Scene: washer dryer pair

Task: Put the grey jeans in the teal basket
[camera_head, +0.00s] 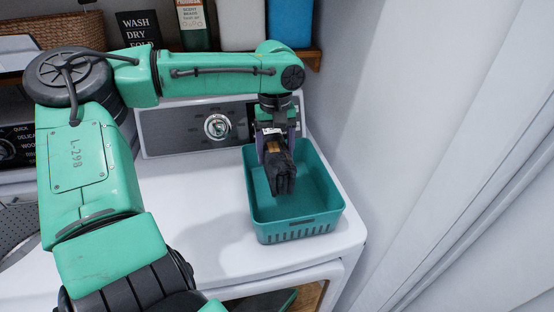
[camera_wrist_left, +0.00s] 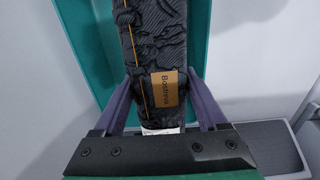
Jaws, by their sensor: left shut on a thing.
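The teal basket (camera_head: 297,226) stands on the white top of the right-hand machine, in front of its control panel. The grey jeans (camera_head: 281,177), dark and folded narrow, hang from my left gripper (camera_head: 276,137) over the basket's opening. Their lower end is within the basket's outline; I cannot tell whether it touches the floor. In the left wrist view the jeans (camera_wrist_left: 152,50) show a tan label and orange stitching between the fingers of my left gripper (camera_wrist_left: 160,105). The basket (camera_wrist_left: 85,55) lies beyond them. My right gripper is not in view.
The control panel (camera_head: 190,128) with a round dial rises behind the basket. A shelf above holds a wicker basket (camera_head: 50,32), a sign (camera_head: 138,28) and several containers. A pale wall or curtain (camera_head: 430,130) is close on the right. The white machine top (camera_head: 190,220) left of the basket is clear.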

